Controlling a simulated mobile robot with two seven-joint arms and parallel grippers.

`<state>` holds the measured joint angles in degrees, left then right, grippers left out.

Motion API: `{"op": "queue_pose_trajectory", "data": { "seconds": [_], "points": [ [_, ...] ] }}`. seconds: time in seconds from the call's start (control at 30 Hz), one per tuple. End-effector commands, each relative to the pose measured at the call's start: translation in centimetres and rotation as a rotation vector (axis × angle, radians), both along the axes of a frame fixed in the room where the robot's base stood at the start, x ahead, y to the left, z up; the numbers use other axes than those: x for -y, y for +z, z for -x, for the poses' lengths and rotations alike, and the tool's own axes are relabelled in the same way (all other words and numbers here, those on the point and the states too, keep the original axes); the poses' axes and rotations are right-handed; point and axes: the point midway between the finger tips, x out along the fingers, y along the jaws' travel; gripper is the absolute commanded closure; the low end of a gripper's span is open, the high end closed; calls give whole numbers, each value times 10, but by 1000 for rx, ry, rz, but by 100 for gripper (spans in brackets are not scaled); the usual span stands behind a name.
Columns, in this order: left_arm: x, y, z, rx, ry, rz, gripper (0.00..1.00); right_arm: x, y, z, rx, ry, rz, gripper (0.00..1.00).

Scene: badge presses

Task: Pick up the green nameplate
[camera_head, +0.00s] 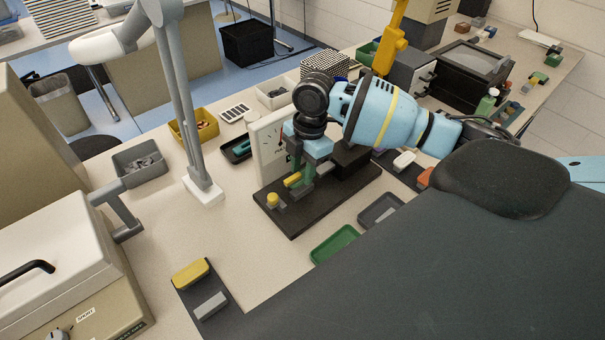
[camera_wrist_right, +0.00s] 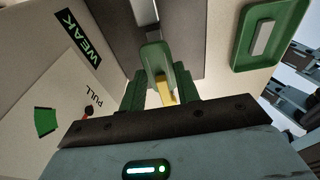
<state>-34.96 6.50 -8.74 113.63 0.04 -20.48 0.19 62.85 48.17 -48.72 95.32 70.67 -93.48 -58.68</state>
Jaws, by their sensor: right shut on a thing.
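My right gripper (camera_head: 303,188) points down over the black base (camera_head: 320,208) of the pull tester, in front of its white dial panel (camera_head: 268,141). Its green fingers also show in the right wrist view (camera_wrist_right: 160,92). They are shut on a green piece with a rounded end (camera_wrist_right: 154,55), which looks like the green nameplate. A yellow part (camera_wrist_right: 165,91) shows between the fingers. In the head view the fingers and wrist mostly hide the held piece, and I cannot tell whether it touches the tester. My left gripper is not in view.
A green tray (camera_head: 333,244) and a grey tray (camera_head: 380,210) lie right of the tester. A yellow block (camera_head: 190,273) and a grey block (camera_head: 210,305) sit on a dark mat at the front. A grey stand (camera_head: 203,190) rises at left. The bench between is clear.

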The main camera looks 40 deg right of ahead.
Motion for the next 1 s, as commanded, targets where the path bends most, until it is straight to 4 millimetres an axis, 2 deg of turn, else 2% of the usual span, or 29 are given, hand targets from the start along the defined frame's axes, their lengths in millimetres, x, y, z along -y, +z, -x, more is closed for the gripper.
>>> {"op": "queue_pose_trajectory", "data": {
  "seconds": [0.27,0.7,1.0],
  "points": [
    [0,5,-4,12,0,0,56,-4,1,35,-3,4,2,90],
    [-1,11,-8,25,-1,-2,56,-15,8,112,-4,3,3,90],
    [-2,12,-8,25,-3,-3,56,-20,11,147,-5,2,2,90]
  ]
}}
